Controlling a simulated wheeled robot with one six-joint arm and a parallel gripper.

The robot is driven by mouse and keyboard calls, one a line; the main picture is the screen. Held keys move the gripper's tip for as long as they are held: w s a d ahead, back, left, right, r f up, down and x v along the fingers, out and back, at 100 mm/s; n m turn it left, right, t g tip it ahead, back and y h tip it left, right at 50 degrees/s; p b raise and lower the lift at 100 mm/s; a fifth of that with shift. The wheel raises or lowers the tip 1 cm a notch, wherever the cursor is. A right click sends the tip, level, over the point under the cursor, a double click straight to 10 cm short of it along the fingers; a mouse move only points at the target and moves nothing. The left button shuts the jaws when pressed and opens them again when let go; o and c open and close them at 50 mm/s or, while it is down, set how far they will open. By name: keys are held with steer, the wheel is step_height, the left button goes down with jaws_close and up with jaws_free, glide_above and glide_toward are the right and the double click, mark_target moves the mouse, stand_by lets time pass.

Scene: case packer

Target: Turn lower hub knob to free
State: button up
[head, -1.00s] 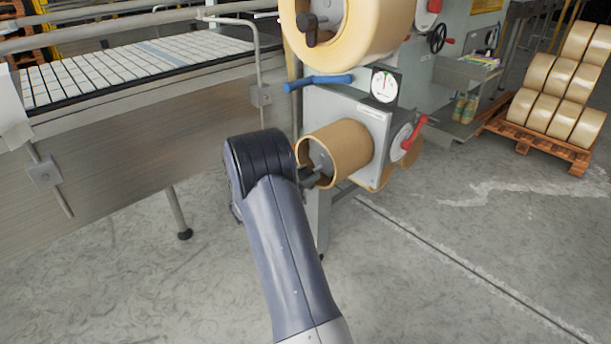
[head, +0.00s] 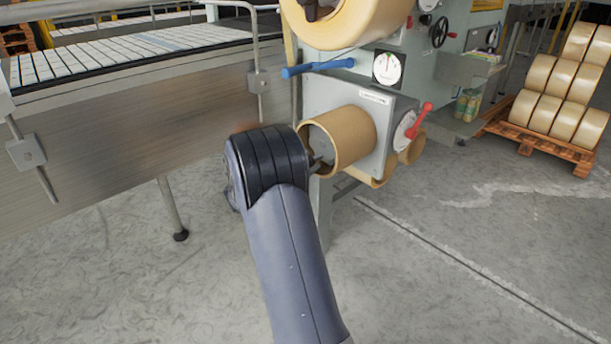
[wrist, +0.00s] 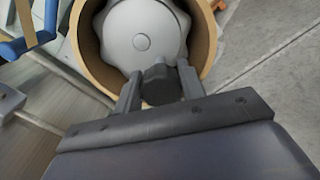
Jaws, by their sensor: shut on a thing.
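The lower hub (wrist: 142,42) is a grey lobed disc inside a brown cardboard core (wrist: 208,28); the core also shows in the head view (head: 352,138). The dark hub knob (wrist: 160,84) stands out in front of the disc at its lower edge. My gripper (wrist: 159,82) is shut on the knob, with one finger on each side of it. In the head view my arm covers most of the gripper, and only a small dark part shows at the core's open end.
A blue lever (head: 318,68) and a white dial (head: 388,68) sit above the core. A red lever (head: 420,120) is on the right of the grey housing. A larger tape roll (head: 350,22) hangs above. A conveyor (head: 120,110) runs along the left.

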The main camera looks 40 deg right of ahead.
steer(key=m+b, duration=0.2)
steer(key=b, duration=0.1)
steer(key=m+b, duration=0.3)
steer(key=b, duration=0.1)
steer(key=f+m+b, duration=0.1)
steer(key=m+b, duration=0.1)
steer(key=b, duration=0.1)
steer(key=shift+s, duration=0.1)
steer(key=m+b, duration=0.4)
steer(key=b, duration=0.1)
steer(key=shift+r, duration=0.1)
steer(key=shift+r+m+b, duration=0.15)
steer(key=shift+m+b, duration=0.45)
steer(key=shift+b, duration=0.25)
steer(key=o, duration=1)
steer(key=shift+r, duration=0.1)
steer(key=a+p, duration=0.1)
steer(key=a, duration=0.6)
steer(key=s+a+p, duration=0.1)
steer(key=a, duration=0.2)
steer(key=shift+a+p, duration=0.3)
steer(key=shift+a, duration=0.1)
steer(key=shift+d, duration=0.1)
